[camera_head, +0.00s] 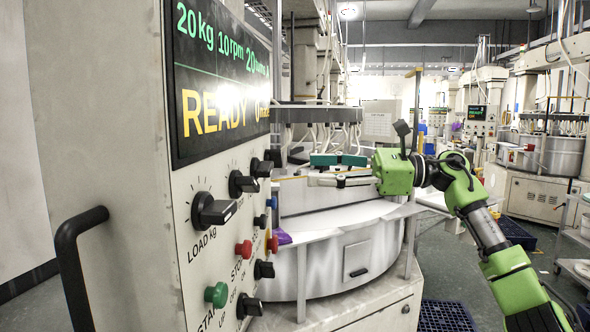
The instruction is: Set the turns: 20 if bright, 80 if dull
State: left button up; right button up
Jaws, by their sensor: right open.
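The control panel (228,230) fills the left foreground, seen at a steep angle. Its display (221,85) reads 20 kg, 10 rpm and 20 followed by a foreshortened word that looks like turns, with READY below. A black knob (213,210) is labelled LOAD kg. Two more black knobs, the middle one (242,183) and the far one (262,167), follow along the row; their labels are not readable. My right gripper (315,171) is open and empty, right of the panel and apart from the knobs. My left gripper is not in view. No part identifiable as bright or dull shows.
A green button (216,294) marked START, a red button (243,249) marked STOP and several small switches sit below the knobs. A black handle (75,265) sticks out at the left. The round lapping machine (345,240) stands behind the panel.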

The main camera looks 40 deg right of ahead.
jog(key=shift+v, duration=1.45)
